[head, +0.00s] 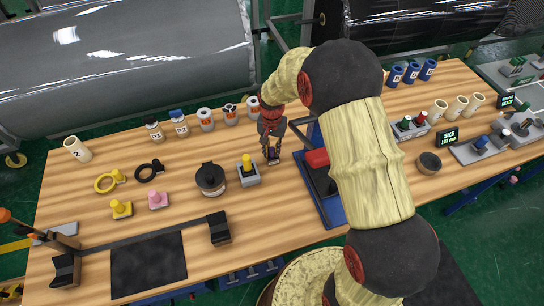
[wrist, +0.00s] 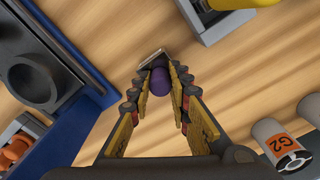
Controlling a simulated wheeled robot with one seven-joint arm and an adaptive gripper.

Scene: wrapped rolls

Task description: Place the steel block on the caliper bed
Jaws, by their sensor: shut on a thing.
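My gripper (head: 271,148) is over the middle of the table and shut on a small piece with a purple round knob (wrist: 159,80). A pale flat block (wrist: 153,58) shows just past the fingertips below the knob; it appears to be the steel block's base. I cannot tell whether it touches the table. In the head view the held piece is small and mostly hidden by the fingers. What looks like the caliper bed is a black plate (head: 148,266) at the front left, with a dark bar behind it and a jaw (head: 218,228) at its right end.
A grey block with a yellow knob (head: 248,172) and a dark lidded pot (head: 210,179) stand left of my gripper. A blue-based device with a red handle (head: 317,158) stands close on the right. Labelled rolls (head: 206,119) line the back. Bare wood lies in front of the gripper.

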